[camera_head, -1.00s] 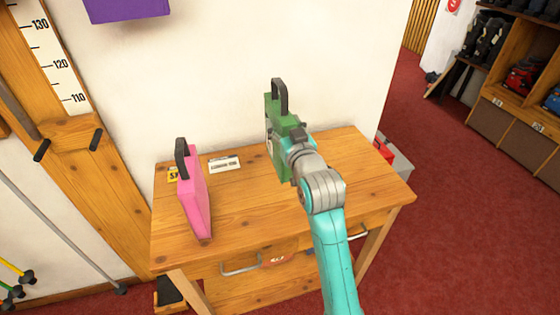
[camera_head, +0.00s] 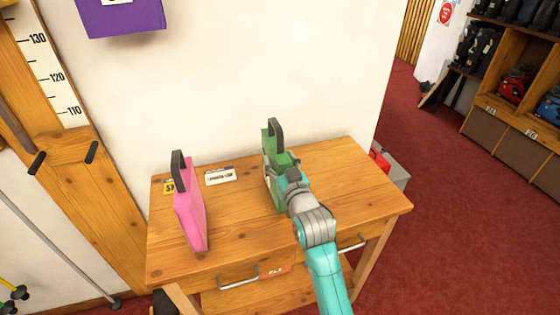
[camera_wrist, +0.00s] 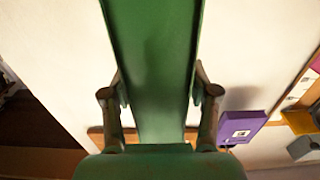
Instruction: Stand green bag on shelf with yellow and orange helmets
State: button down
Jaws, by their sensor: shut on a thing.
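The green bag (camera_head: 269,150), a slim upright case with a black handle on top, is over the back middle of the wooden table in the head view. My gripper (camera_head: 286,170) is shut on it from the near side. I cannot tell whether its bottom touches the tabletop. In the wrist view the green bag (camera_wrist: 155,60) fills the middle, with a finger of my gripper (camera_wrist: 160,105) on each side of it. A shelf with yellow and orange helmets is not in view.
A pink bag (camera_head: 188,215) with a black handle stands on the left of the table (camera_head: 345,185), beside small labels (camera_head: 220,176). A purple box (camera_head: 122,17) is on the wall. Cubbies (camera_head: 500,145) with red and blue items stand far right. Red carpet (camera_head: 440,220) is open floor.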

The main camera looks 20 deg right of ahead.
jog(key=shift+c, duration=1.1)
grip_release()
jog(key=shift+f, duration=0.15)
jog(key=s, duration=1.2)
